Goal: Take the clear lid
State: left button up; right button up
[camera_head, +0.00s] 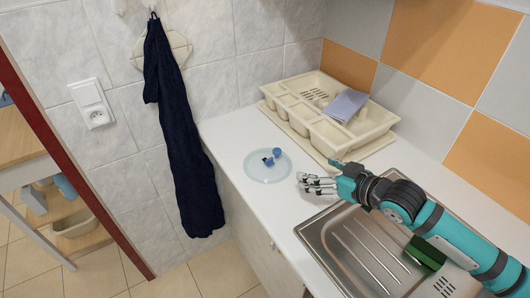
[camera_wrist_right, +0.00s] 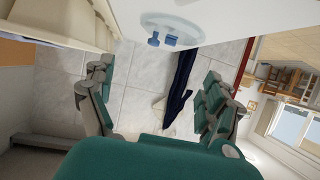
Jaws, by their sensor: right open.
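The clear lid (camera_head: 260,173) lies flat on the white counter in the head view, round and see-through, with a blue knob (camera_head: 273,157) on top. It also shows at the top of the right wrist view (camera_wrist_right: 190,24), with its blue knob (camera_wrist_right: 164,41). My right gripper (camera_head: 307,183) is just right of the lid, apart from it, with its fingers pointing left towards it. In the right wrist view its fingers (camera_wrist_right: 158,75) are spread, with nothing between them. My left gripper is not in view.
A cream dish rack (camera_head: 290,113) with a grey-blue item (camera_head: 346,105) stands behind the lid. A metal sink drainer (camera_head: 345,262) with a green sponge-like item (camera_head: 426,252) lies under my right arm. A dark towel (camera_head: 182,150) hangs on the wall at left. The counter around the lid is clear.

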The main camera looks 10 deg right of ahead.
jog(key=w+a, duration=0.1)
jog(key=w, duration=0.1)
jog(key=p, duration=0.2)
send_near(276, 163)
jog(key=shift+w+a+r, duration=0.15)
jog(key=shift+w+r, duration=0.3)
jog(key=shift+r, duration=0.1)
jog(key=shift+w+a+r, duration=0.2)
jog(key=shift+w+r, duration=0.2)
jog(key=shift+r, duration=0.15)
jog(key=shift+x, duration=1.2)
jog(key=shift+w+a+f+p, duration=0.15)
jog(key=shift+w+a+p, duration=0.2)
jog(key=shift+w, duration=0.3)
jog(key=x, duration=0.3)
jog(key=shift+w+a+f+p, duration=0.15)
jog(key=shift+w+a+p, duration=0.1)
jog(key=shift+p, duration=0.1)
jog(key=shift+w+a+f, duration=0.1)
jog(key=shift+w+f, duration=0.05)
jog(key=shift+w, duration=0.05)
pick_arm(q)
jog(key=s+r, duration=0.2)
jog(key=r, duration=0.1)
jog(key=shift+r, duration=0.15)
pick_arm(e)
jog(key=shift+c, duration=0.3)
